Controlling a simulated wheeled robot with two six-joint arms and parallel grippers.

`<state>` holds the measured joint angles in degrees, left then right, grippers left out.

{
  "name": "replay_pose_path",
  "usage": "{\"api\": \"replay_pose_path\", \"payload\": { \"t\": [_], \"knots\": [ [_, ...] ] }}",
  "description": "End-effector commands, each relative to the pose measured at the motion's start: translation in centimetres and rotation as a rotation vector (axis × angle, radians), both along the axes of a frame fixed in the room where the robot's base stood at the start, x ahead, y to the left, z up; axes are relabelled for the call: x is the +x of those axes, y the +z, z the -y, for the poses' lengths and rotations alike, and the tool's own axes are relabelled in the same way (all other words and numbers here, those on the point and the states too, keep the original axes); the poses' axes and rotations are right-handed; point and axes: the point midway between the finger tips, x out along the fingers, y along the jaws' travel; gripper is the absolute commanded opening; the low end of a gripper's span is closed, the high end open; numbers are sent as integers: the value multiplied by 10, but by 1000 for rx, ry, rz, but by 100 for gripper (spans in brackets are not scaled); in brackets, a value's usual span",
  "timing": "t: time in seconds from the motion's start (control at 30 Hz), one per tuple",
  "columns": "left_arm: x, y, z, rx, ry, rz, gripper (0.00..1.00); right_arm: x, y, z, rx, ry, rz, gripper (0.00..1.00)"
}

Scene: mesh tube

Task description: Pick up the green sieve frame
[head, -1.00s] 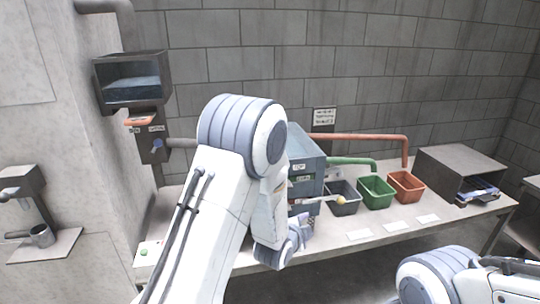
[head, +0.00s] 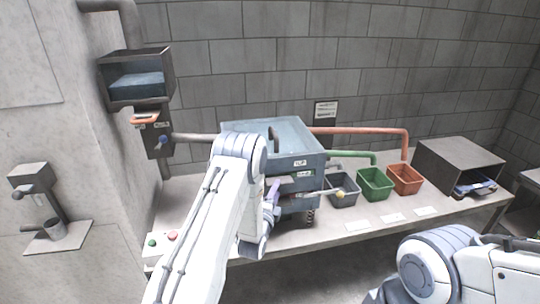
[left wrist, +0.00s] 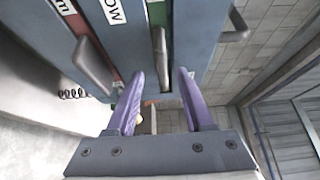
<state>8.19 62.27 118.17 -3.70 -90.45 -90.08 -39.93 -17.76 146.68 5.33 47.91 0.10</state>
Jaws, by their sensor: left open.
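The sieve box (head: 290,152) stands on the bench in the head view, with frames stacked in its front. A red frame (left wrist: 72,14) lies to the left. My right gripper is out of view.
Grey (head: 343,190), green (head: 375,184) and orange (head: 405,180) bins stand to the box's right. An open metal case (head: 460,160) is at the bench's far right. Red and green buttons sit on a panel (head: 160,244) at left. Bench front has bare room between labels.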

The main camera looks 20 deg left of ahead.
Motion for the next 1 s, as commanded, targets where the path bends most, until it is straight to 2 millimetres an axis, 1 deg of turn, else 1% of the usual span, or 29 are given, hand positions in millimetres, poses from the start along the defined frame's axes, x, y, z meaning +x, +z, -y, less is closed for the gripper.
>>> {"api": "replay_pose_path", "payload": {
  "t": [0.03, 0.13, 0.3, 0.4, 0.63, 0.67, 0.7, 0.77, 0.8, 1.0],
  "knots": [
    [6, 5, 0, 0, -1, 2, 52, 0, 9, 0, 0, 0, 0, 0],
    [20, 8, -1, -1, -1, 2, 52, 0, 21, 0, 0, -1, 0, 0],
    [40, 5, -2, -1, 0, 1, 52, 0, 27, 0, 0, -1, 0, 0],
    [45, 3, -3, -1, 0, 0, 52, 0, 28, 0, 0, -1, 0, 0],
    [46, 3, -3, -1, 0, 0, 52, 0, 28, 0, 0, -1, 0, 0],
    [46, 3, -3, -1, 0, 0, 41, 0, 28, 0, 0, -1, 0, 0],
    [46, 3, -3, -1, 0, 0, 26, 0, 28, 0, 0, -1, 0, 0],
    [46, 3, -3, -1, 0, 0, 3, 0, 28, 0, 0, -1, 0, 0],
    [46, 3, -3, -1, 0, 0, 0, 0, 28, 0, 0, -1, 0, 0],
    [46, 3, -3, -1, 0, -1, 0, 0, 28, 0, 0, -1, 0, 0]
  ]
}}
